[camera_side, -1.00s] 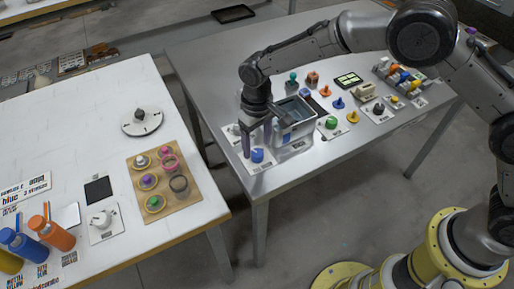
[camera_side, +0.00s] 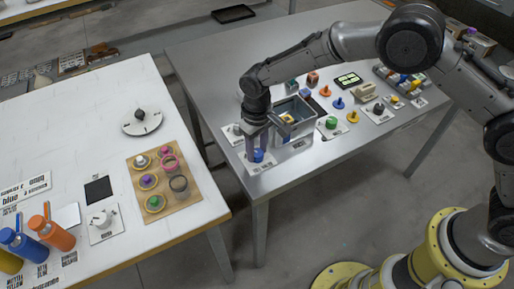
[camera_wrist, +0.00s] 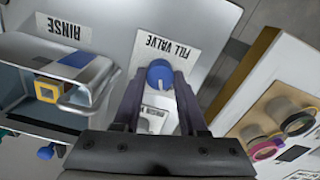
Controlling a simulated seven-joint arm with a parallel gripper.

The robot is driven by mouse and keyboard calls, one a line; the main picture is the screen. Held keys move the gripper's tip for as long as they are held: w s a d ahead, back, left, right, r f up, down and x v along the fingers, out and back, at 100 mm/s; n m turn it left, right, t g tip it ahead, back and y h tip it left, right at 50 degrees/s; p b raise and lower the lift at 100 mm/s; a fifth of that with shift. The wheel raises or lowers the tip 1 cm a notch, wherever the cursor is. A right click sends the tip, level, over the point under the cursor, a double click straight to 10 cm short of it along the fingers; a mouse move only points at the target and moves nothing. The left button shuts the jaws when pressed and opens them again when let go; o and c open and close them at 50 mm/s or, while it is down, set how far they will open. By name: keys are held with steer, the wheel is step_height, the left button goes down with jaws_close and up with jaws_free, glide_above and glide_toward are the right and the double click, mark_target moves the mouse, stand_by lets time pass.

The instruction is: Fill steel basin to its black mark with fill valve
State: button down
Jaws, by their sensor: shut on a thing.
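The fill valve is a blue knob (camera_wrist: 160,73) on a white plate marked FILL VALVE. In the side view the knob (camera_side: 258,155) is at the table's front left corner. My gripper (camera_wrist: 158,86) is shut on the knob, with a dark finger on each side; it also shows in the side view (camera_side: 258,150). The steel basin (camera_side: 294,133) stands just right of the gripper. I cannot make out the black mark or the water level.
A white plate marked RINSE (camera_wrist: 55,27) lies beside the basin. Behind and right of the basin stand coloured knobs, such as a green one (camera_side: 331,122).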

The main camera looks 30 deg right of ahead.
mark_target(257, 152)
steer(key=shift+n, duration=2.1)
steer(key=shift+c, duration=2.2)
jaws_free()
step_height(257, 152, up, 14)
